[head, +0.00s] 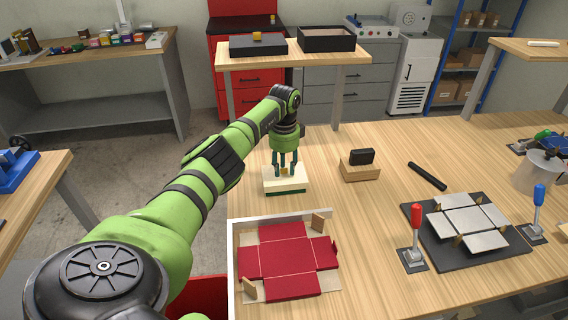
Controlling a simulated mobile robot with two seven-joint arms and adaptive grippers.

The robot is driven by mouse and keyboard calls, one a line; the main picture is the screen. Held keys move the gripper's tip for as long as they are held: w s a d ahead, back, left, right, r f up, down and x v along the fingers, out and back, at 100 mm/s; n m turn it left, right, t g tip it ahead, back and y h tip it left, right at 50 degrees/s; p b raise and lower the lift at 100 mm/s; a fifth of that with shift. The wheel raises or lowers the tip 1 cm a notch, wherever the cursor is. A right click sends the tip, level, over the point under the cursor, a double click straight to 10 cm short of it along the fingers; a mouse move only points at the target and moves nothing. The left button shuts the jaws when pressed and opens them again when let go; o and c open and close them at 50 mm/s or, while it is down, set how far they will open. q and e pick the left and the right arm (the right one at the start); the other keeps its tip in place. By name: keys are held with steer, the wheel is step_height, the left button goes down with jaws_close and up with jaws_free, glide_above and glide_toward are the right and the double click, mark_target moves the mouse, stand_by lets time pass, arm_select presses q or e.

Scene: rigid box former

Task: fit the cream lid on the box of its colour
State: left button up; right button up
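A cream lid (299,181) with a small orange knob lies near the left edge of the wooden table. A dark green band (286,191) shows below its front; I cannot tell whether this is a box under it or a part of it. My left gripper (284,170) points straight down over the lid, fingers apart on either side of the knob, with gaps showing beside it. The lid looks level. No open cream box is clear to me in this view. My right gripper is out of view.
A wooden block with a black piece (361,157), a black bar (427,176) and a plate fixture (517,249) stand right. A dark lid (240,45) and dark open box (327,40) stand behind.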

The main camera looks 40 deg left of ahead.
arm_select(q)
step_height(320, 180, up, 12)
stand_by(0.4)
